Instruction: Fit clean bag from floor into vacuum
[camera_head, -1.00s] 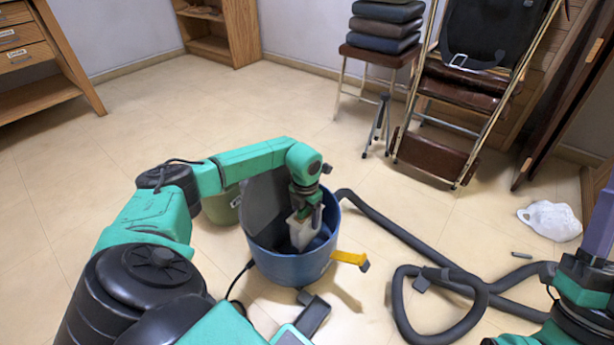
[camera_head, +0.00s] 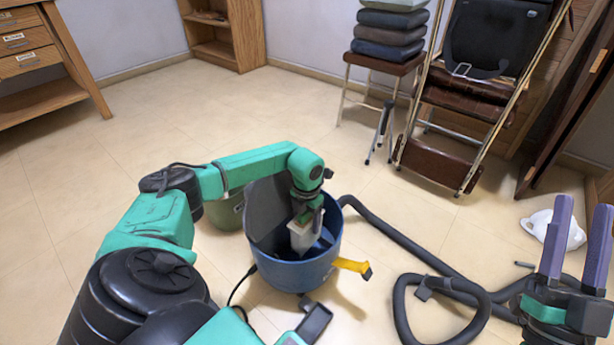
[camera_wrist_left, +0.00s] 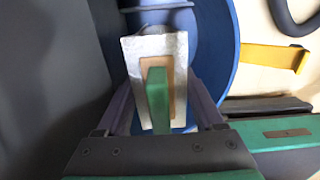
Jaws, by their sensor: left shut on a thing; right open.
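The vacuum is an open blue canister (camera_head: 290,275) on the floor, its dark lid (camera_head: 265,207) tilted up at the left. My left gripper (camera_head: 305,220) reaches down into its mouth, shut on a pale grey bag (camera_head: 302,238). In the left wrist view that bag (camera_wrist_left: 133,52) has a tan collar plate (camera_wrist_left: 172,65) and sits between the fingers within the blue wall (camera_wrist_left: 222,60); its lower end is hidden. A white bag (camera_head: 567,229) lies on the floor at the right. My right gripper (camera_head: 584,204) is open and empty, partly covering it.
A dark hose (camera_head: 400,240) curls over the floor between vacuum and right gripper. A yellow latch (camera_head: 352,266) sticks out from the canister. A green bin (camera_head: 225,208) stands behind it. A stool (camera_head: 385,65) and folded chair (camera_head: 460,100) stand at the back.

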